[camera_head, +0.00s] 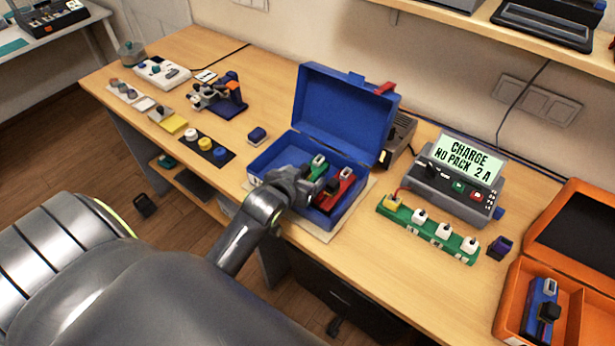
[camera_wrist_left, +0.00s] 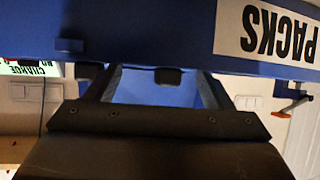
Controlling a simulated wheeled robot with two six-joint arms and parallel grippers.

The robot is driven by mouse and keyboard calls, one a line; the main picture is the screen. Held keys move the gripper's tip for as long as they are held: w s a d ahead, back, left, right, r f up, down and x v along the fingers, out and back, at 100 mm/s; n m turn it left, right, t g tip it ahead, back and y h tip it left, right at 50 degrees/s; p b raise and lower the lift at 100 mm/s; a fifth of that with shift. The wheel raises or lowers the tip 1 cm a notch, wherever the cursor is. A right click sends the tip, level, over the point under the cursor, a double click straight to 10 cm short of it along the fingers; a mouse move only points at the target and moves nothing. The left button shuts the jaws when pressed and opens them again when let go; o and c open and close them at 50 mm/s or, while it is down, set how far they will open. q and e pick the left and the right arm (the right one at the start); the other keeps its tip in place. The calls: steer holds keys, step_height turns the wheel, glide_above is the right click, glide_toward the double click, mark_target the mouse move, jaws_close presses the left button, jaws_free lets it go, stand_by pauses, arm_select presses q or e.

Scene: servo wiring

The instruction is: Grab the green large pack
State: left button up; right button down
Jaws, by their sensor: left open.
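A green pack (camera_head: 318,171) with a light grey top lies inside the open blue box (camera_head: 341,227), partly hidden by my left gripper. A red pack (camera_head: 346,182) lies beside it on the right. My left gripper (camera_head: 305,186) reaches over the near-left side of the box, close to the green pack; contact cannot be told. A blue box wall with an upside-down PACKS label (camera_wrist_left: 278,33) fills the top there. My right gripper is not in view.
The box's raised lid (camera_head: 343,112) stands behind the packs. To the right are a charger (camera_head: 455,190), a green strip with several white plugs (camera_head: 430,236) and an orange case (camera_head: 560,240). Switches and small parts occupy the left; some bare table lies between.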

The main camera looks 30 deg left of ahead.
mark_target(309, 171)
arm_select(q)
steer(key=shift+p+x, duration=0.65)
steer(key=shift+x, duration=1.8)
steer(key=shift+a+f, duration=0.1)
steer(key=shift+a, duration=0.05)
steer(key=shift+s, duration=0.1)
steer(key=c, duration=1.4)
steer(key=shift+c, duration=0.9)
steer(key=shift+r, duration=0.2)
